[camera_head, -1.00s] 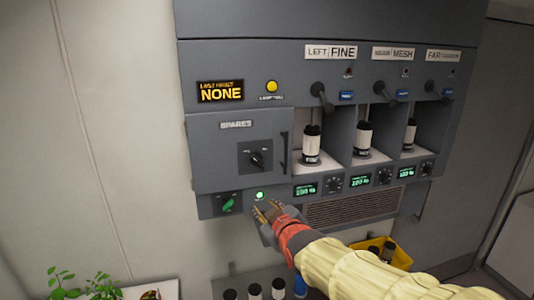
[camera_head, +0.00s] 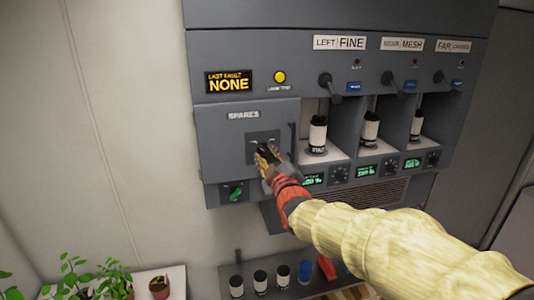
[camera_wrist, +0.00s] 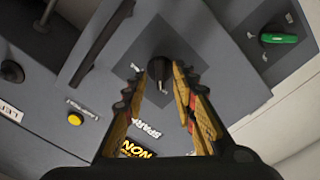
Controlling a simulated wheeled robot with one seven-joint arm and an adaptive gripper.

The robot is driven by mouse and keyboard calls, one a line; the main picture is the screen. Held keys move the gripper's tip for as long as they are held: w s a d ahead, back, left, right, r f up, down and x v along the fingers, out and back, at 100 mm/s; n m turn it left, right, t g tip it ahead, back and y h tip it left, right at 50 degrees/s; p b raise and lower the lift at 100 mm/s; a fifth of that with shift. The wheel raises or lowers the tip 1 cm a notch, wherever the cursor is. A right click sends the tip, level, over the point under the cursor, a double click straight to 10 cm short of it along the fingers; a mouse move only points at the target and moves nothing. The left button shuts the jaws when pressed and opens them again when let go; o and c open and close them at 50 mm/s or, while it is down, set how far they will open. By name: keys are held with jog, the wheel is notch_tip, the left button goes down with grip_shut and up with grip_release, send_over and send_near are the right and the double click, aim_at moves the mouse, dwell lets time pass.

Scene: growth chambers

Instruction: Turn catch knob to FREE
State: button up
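The catch knob (camera_wrist: 160,72) is a black knob on a dark square plate on the grey SPARES door (camera_head: 222,135). In the wrist view it sits between the tips of my open gripper (camera_wrist: 158,85), with a visible space to each finger. In the head view my gripper (camera_head: 266,158) is in front of the plate and hides most of the knob. Small markings flank the knob on its plate, too small to read. The SPARES door looks shut, with a dark vertical handle (camera_head: 292,143) at its right edge.
A green switch (camera_head: 235,191) is below the door; it also shows in the wrist view (camera_wrist: 279,38). A yellow lamp button (camera_head: 280,77) and the NONE display (camera_head: 229,82) are above. Bays with canisters (camera_head: 317,134) are to the right. A shelf with several canisters (camera_head: 260,281) is below.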

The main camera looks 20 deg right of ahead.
jog(key=shift+w, duration=0.45)
jog(key=c, duration=0.3)
grip_shut()
